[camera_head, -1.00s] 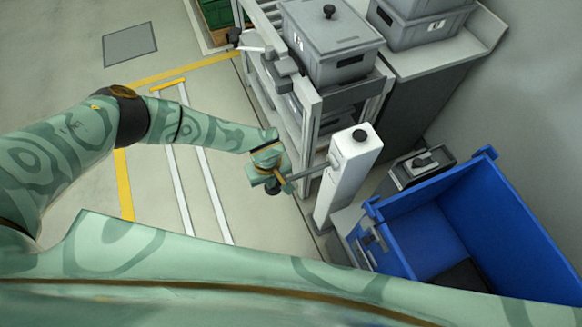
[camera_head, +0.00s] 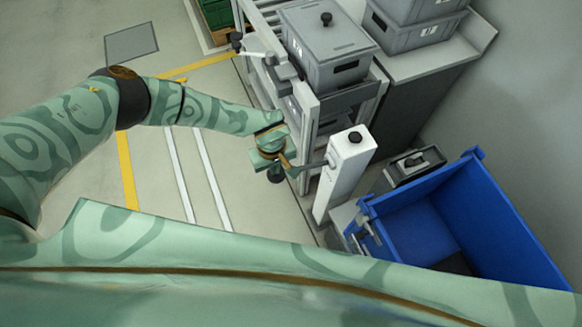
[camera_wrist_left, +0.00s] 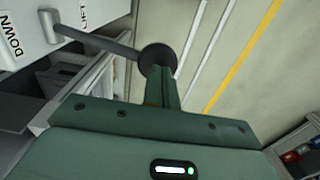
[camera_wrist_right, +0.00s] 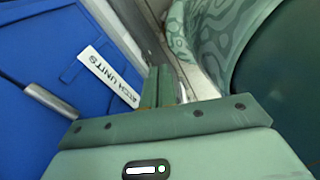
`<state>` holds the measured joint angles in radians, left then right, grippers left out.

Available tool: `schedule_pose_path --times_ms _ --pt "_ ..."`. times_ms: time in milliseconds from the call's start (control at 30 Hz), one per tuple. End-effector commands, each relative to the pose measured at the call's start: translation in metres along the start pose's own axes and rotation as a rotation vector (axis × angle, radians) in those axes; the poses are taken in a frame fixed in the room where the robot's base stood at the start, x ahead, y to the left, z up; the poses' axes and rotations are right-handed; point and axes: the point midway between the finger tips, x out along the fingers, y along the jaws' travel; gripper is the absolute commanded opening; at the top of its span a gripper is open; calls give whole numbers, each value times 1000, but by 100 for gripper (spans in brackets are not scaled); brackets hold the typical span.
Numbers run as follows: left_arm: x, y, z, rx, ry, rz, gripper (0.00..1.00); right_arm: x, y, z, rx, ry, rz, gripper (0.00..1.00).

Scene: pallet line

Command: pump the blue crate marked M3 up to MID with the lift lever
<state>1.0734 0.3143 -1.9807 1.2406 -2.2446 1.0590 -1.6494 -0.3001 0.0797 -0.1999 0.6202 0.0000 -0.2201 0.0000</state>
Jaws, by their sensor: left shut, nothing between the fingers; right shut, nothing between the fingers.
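The lift lever (camera_wrist_left: 100,42) is a grey rod with a round black knob (camera_wrist_left: 157,58). It comes out of a white post (camera_head: 344,175), whose face reads DOWN and LIFT in the left wrist view. My left gripper (camera_head: 277,162) is at the lever's free end, its closed fingers (camera_wrist_left: 163,85) right by the knob. I cannot tell whether they touch it. My right gripper (camera_wrist_right: 165,85) is shut and empty beside a blue container; it is hidden in the head view. I cannot make out any M3 mark or the MID level.
A grey rack (camera_head: 262,62) holding grey boxes (camera_head: 325,45) stands behind the post. A large blue bin (camera_head: 415,222) is at the right, and a label (camera_wrist_right: 109,76) ending in "UNITS" shows on blue in the right wrist view. Open floor with yellow and white lines lies left.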

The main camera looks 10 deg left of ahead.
Motion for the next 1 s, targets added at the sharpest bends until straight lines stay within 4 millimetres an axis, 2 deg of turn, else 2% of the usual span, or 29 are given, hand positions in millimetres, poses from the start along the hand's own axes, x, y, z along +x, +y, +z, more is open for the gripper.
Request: schedule_pose_path --times_ms 167,533,1000 --pt "-9 0 0 0 1 1 0 -7 1 -2 0 2 1 0" --pt "-60 0 0 0 2 1 0 -49 4 -10 0 14 5 0" --pt "-60 0 0 0 0 0 0 -48 4 -10 0 14 5 0"
